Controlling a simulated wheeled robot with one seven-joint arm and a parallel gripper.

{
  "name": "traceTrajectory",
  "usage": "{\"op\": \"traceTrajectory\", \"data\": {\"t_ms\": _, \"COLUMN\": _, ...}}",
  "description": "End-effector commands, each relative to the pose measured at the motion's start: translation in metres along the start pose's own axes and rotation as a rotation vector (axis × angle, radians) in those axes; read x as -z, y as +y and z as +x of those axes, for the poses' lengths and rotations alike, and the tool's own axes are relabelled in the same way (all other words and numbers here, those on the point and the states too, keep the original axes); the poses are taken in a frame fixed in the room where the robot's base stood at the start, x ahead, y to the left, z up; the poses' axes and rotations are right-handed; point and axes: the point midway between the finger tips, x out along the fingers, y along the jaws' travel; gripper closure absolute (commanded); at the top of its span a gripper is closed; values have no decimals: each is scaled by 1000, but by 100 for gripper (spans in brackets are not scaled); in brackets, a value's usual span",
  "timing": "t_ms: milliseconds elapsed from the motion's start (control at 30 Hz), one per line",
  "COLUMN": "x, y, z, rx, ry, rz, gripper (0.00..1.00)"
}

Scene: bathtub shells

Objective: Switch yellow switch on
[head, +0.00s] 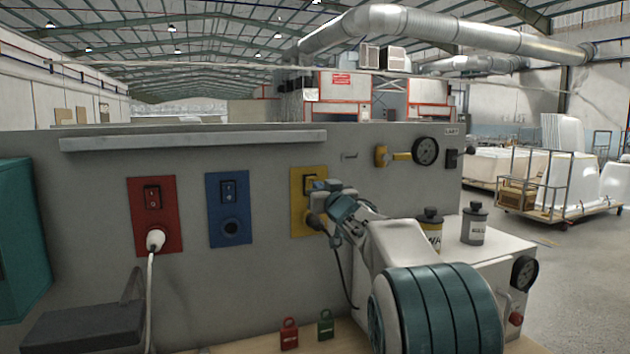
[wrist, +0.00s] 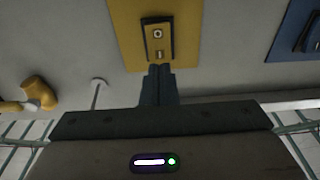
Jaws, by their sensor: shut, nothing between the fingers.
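My gripper (head: 322,186) is in front of the panel and partly covers the switch. In the wrist view, the yellow panel (wrist: 185,45) and its switch (wrist: 158,42) show clearly, with a circle mark and a bar mark on the rocker. My gripper's blue fingers (wrist: 159,72) are shut together and empty, with their tips at the switch's lower edge in that view. I cannot tell whether they touch it, or how the rocker is set.
A dark plug (head: 314,221) with a cable sits below the yellow switch. A blue panel (head: 228,232) and a red panel (head: 140,225) with a white plug (head: 156,240) are to the left.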

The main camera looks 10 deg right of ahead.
Motion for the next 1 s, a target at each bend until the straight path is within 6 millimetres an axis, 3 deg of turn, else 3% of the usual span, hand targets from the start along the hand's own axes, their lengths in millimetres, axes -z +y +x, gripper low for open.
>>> {"op": "traceTrajectory", "data": {"t_ms": 100, "x": 1, "y": 0, "z": 16, "rx": 0, "ry": -1, "rz": 0, "gripper": 100}}
{"op": "traceTrajectory", "data": {"t_ms": 300, "x": 1, "y": 0, "z": 28, "rx": -1, "ry": -1, "rz": 0, "gripper": 100}}
{"op": "traceTrajectory", "data": {"t_ms": 1000, "x": 7, "y": 1, "z": 35, "rx": -1, "ry": -41, "rz": 1, "gripper": 100}}
